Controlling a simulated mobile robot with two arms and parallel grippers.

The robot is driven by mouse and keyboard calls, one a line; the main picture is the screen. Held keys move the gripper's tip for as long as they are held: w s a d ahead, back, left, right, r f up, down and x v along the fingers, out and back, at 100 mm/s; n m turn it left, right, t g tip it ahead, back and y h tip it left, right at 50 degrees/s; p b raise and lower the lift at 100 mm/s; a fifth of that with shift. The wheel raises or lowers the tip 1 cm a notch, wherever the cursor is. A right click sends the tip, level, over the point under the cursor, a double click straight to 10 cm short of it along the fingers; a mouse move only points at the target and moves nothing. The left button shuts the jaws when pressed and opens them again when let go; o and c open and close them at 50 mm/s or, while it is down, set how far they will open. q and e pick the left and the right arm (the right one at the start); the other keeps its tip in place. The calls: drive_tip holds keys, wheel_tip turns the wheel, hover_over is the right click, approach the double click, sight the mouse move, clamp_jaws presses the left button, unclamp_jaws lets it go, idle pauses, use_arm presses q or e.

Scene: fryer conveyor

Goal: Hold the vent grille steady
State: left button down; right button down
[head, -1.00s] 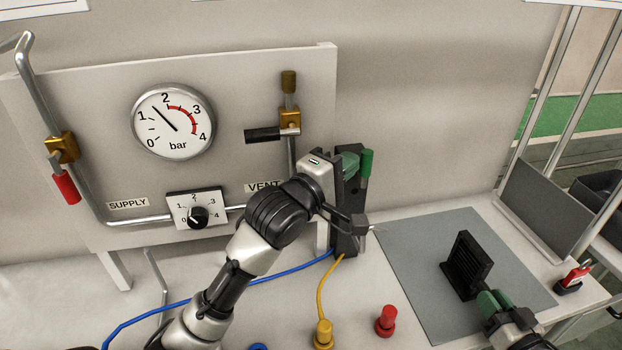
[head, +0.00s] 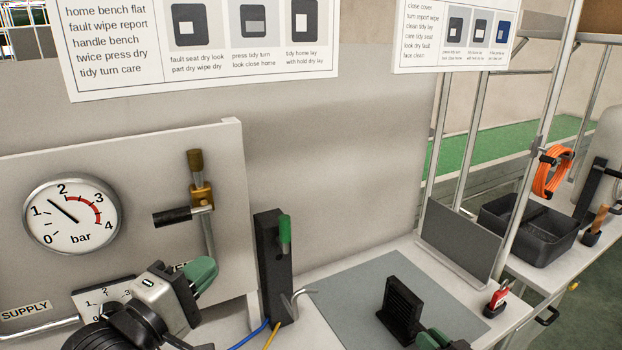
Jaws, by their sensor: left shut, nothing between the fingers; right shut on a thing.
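The vent grille (head: 401,309), a black slatted block, stands upright on the grey mat (head: 345,310). My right gripper (head: 432,339) comes in at the bottom edge with green fingers, shut on the grille's lower right side; the rest of that gripper is cut off by the frame. My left gripper (head: 203,277) is shut and empty in front of the gauge panel, left of the black post (head: 270,270) and well apart from the grille.
The post carries a green-handled item (head: 284,232). The pressure gauge (head: 72,215) and a brass valve (head: 201,195) are on the panel. A dark upright plate (head: 460,240), a red padlock-like item (head: 497,298) and a black bin (head: 528,232) lie to the right. The mat's left part is clear.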

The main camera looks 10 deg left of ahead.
drive_tip(key=c, duration=0.9)
unclamp_jaws()
